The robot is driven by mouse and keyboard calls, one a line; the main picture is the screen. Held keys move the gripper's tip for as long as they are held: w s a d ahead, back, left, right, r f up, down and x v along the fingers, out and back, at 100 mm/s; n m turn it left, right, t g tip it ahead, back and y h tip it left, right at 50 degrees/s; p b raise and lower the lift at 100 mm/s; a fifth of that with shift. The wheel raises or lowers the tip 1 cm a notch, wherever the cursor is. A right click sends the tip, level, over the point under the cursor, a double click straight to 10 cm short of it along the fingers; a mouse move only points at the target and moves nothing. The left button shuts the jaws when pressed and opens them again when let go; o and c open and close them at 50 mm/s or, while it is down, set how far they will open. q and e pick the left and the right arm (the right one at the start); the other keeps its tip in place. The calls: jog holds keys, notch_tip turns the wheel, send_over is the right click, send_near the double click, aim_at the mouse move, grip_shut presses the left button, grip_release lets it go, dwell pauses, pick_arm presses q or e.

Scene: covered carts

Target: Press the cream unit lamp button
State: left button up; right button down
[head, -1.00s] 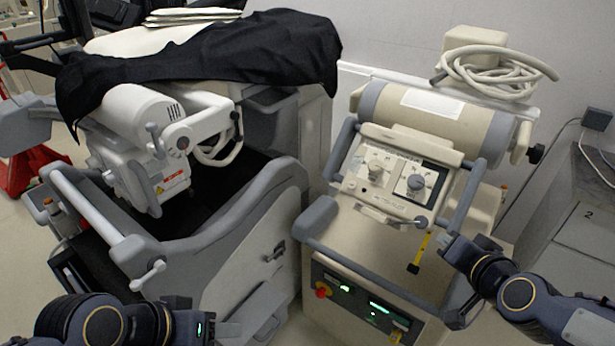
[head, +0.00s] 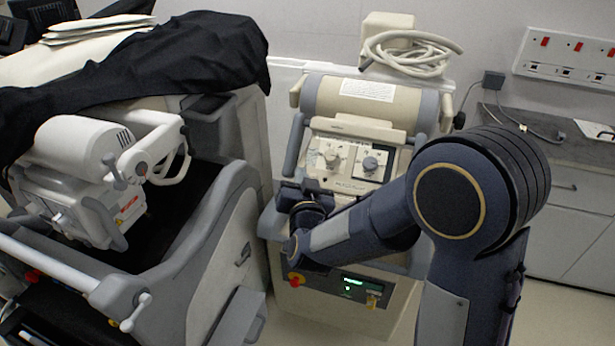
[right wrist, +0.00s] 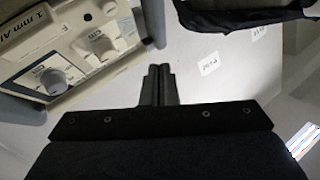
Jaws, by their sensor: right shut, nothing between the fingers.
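The cream unit (head: 372,97) stands right of centre in the head view, with a pale control panel (head: 352,160) carrying two knobs. In the right wrist view the panel (right wrist: 72,45) is at the upper left, with a large knob (right wrist: 54,82) and a smaller knob (right wrist: 103,46). I cannot tell which part is the lamp button. My right gripper (head: 313,187) is just below the panel's lower left in the head view. Its fingers (right wrist: 158,82) are shut and empty, apart from the panel's controls. My left gripper is out of view.
A grey and white machine (head: 185,255) under a black cover (head: 185,55) stands on the left. The cream unit's lower front has a red knob (head: 295,279) and a green display (head: 353,285). My right forearm covers part of its front. A cabinet (head: 570,215) stands at right.

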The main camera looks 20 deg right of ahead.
jog(key=w+d+f+b, duration=0.3)
jog(key=w+f+b, duration=0.2)
jog(key=f, duration=0.1)
jog(key=shift+w+d+b, duration=0.15)
jog(key=shift+d+b, duration=0.15)
jog(key=shift+f, duration=0.1)
dwell(2.0)
jog(key=shift+w+d+f+b, duration=0.15)
jog(key=shift+w+f+b, duration=0.05)
jog(key=shift+b, duration=0.35)
